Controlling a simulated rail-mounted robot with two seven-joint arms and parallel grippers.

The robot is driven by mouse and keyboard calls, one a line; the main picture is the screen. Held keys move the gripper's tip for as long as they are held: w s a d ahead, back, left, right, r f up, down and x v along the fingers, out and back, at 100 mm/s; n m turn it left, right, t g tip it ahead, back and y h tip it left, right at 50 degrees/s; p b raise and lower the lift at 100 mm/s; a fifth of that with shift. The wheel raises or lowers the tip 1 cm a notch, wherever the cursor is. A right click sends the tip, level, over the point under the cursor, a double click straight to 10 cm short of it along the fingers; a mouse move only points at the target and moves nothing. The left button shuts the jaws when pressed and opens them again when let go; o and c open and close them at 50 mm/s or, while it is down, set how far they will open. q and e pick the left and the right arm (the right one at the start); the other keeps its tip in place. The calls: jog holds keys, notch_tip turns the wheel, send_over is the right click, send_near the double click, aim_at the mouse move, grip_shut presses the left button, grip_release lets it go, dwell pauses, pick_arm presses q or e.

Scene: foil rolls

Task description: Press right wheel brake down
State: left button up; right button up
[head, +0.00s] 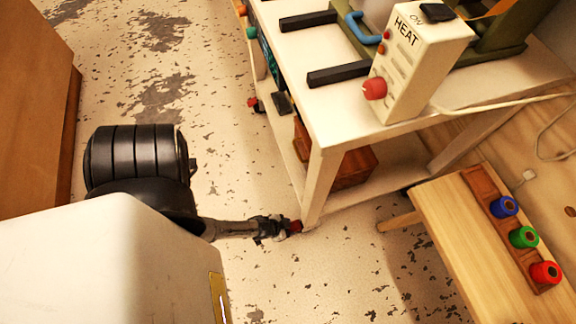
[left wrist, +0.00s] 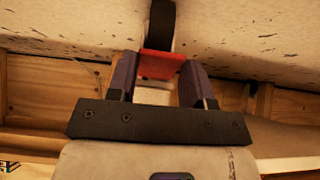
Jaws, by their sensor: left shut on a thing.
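A red wheel brake (head: 296,226) sits at the foot of the near leg of the white table. In the left wrist view the red brake (left wrist: 162,64) lies between the two fingers, with a black wheel (left wrist: 161,22) just beyond it. My left gripper (head: 286,228) is low by the floor and shut on this brake; it also shows in the left wrist view (left wrist: 160,80). A second red brake (head: 252,102) is at the foot of the table's far leg. The near wheel is mostly hidden in the head view. My right gripper is not in view.
The white table (head: 330,122) holds a white HEAT box (head: 408,70) with a red knob and a cable. A wooden bench (head: 450,222) with colored rolls stands at right. A brown cabinet (head: 35,100) stands at left. The worn floor (head: 225,150) between is clear.

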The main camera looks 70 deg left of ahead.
pick_arm(q)
jog(key=shift+f+t+b, duration=0.55)
jog(key=shift+f+t, duration=0.15)
jog(key=shift+t, duration=0.6)
jog(key=o, duration=0.9)
